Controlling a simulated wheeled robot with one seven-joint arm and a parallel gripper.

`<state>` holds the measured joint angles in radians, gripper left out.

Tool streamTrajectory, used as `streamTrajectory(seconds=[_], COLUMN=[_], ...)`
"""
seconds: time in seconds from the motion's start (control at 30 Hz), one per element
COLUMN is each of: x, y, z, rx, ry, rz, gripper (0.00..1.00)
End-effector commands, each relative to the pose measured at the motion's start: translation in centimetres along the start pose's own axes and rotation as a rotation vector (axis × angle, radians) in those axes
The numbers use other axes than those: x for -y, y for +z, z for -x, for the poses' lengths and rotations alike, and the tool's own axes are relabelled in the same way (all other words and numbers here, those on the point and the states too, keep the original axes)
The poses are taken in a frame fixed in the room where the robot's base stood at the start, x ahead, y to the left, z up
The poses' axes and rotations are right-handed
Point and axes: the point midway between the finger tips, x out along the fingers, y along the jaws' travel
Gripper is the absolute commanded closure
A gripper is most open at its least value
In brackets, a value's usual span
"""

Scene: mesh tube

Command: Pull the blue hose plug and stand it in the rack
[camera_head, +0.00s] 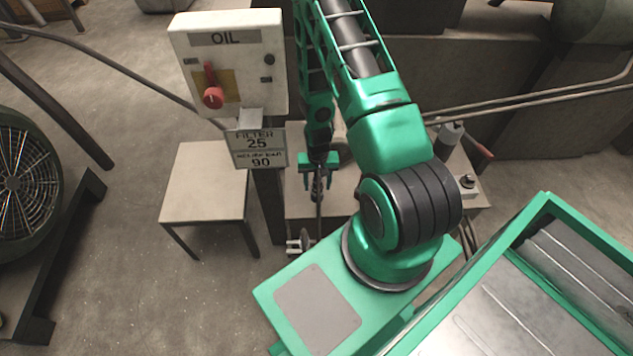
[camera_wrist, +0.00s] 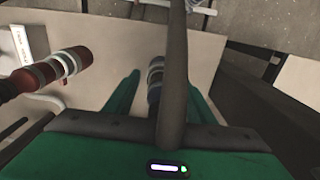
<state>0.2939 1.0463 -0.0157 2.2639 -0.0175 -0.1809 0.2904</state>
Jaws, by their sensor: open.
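My gripper (camera_head: 318,172) points down over the bench beside the OIL box post in the head view. In the wrist view its two green fingers (camera_wrist: 158,92) are apart. A ringed, blue-grey fitting (camera_wrist: 155,76) shows between them, likely the blue hose plug. A dark bar crosses in front and hides part of it; I cannot tell whether the fingers touch it. A second plug, red with silver rings (camera_wrist: 62,65), lies to the left, apart from the fingers. The rack cannot be made out for certain in either view.
The OIL control box (camera_head: 228,62) and FILTER sign (camera_head: 257,146) stand close left of my gripper. A small beige table (camera_head: 205,182) is further left. The bench (camera_head: 345,192) also carries a grey cylinder (camera_head: 450,135) at the right. A fan (camera_head: 22,168) stands at far left.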

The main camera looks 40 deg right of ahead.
Motion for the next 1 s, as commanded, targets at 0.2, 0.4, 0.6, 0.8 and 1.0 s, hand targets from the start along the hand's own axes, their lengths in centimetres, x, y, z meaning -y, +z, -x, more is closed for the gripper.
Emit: streamTrajectory(seconds=[0.2,0.4,0.6,0.8,1.0], x=[0.01,0.03,0.06,0.07,0.08], y=[0.0,0.01,0.01,0.01,0.01], z=[0.02,0.02,0.02,0.02,0.02], rx=[0.0,0.0,0.0,0.0,0.0], ry=[0.0,0.0,0.0,0.0,0.0], rz=[0.0,0.001,0.0,0.0,0.001], gripper=[0.5,0.5,0.5,0.5,0.57])
